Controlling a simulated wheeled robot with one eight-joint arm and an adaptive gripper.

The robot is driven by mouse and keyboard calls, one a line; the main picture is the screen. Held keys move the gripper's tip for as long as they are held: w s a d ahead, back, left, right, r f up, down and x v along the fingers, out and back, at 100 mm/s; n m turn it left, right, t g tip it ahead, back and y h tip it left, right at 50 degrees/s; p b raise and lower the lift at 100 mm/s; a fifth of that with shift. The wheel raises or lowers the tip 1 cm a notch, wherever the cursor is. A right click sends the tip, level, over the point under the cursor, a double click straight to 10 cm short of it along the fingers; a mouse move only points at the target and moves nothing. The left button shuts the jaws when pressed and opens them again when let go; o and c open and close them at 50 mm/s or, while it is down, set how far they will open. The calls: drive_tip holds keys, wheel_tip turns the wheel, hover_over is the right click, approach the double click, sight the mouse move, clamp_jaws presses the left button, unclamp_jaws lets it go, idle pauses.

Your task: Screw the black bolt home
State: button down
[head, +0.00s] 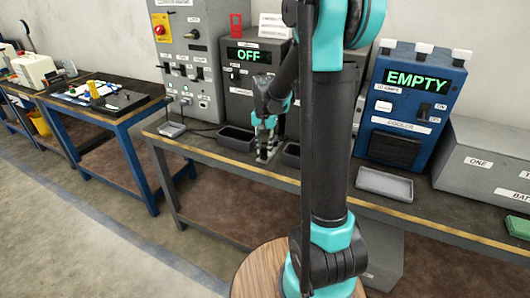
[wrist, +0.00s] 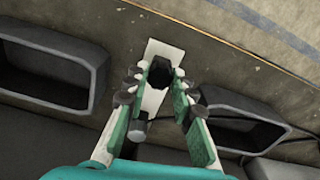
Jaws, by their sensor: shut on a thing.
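The black bolt (wrist: 160,72) shows as a dark head over a pale upright plate (wrist: 168,50) in the wrist view. My gripper (wrist: 156,86) has its green-padded fingers on either side of the bolt and is shut on it. In the head view my gripper (head: 264,128) points down at the small fixture (head: 266,151) on the bench, between two dark trays. The bolt is too small to make out there. How deep its shank sits is hidden. A grey cylindrical piece (wrist: 137,130) shows below the plate in the wrist view.
Dark open bins (head: 236,138) and (head: 291,152) flank the fixture. Behind stand a dark box reading OFF (head: 249,54) and a blue cooler reading EMPTY (head: 415,80). A grey tray (head: 384,184) lies at the right, with bare bench around it.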

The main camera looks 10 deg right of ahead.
sight(264, 149)
drive_tip(key=m, duration=0.4)
drive_tip(key=shift+m, duration=0.3)
drive_tip(key=m, duration=0.3)
drive_tip(key=shift+m, duration=0.3)
drive_tip(key=c, duration=1.7)
unclamp_jaws()
drive_tip(key=shift+m, duration=0.4)
drive_tip(key=o, duration=0.5)
wheel_tip(264, 149, up, 12)
drive_tip(key=s+d+f+n+t, duration=0.2)
drive_tip(key=s+f+n, duration=0.5)
drive_tip(key=s, duration=0.4)
drive_tip(key=s+d+f+n+t, duration=0.2)
drive_tip(key=s+f+n, duration=0.5)
drive_tip(key=s, duration=0.4)
drive_tip(key=shift+f+n, duration=0.3)
drive_tip(key=shift+f, duration=0.15)
